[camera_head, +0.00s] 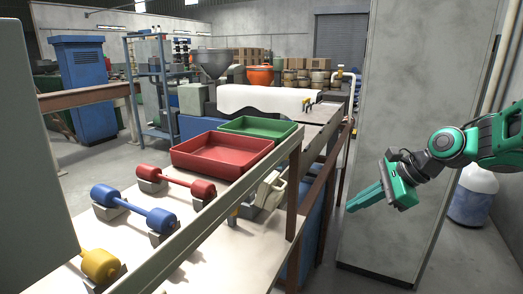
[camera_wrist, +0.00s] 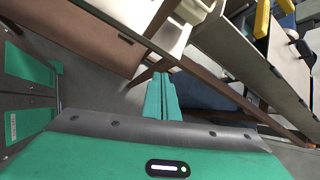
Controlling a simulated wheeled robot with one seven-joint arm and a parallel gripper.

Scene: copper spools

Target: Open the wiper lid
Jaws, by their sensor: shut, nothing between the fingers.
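My gripper (camera_head: 356,205) is green and hangs in free air right of the bench, pointing down and left. Its fingers are together and empty, and they also show in the wrist view (camera_wrist: 162,84). A cream, boxy part (camera_head: 270,188) sits by the bench rail, left of my gripper and apart from it. It may be the wiper with its lid, but I cannot tell for sure. A pale cream part also shows beyond my fingertips in the wrist view (camera_wrist: 170,42), partly cut off. Whether any lid is open or shut is unclear.
The bench holds a red tray (camera_head: 222,152), a green tray (camera_head: 258,126), and red, blue (camera_head: 134,206) and yellow (camera_head: 100,264) spools. A metal rail (camera_head: 225,215) and brown posts (camera_head: 325,190) run between my gripper and the bench. A grey pillar (camera_head: 405,100) stands behind my arm.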

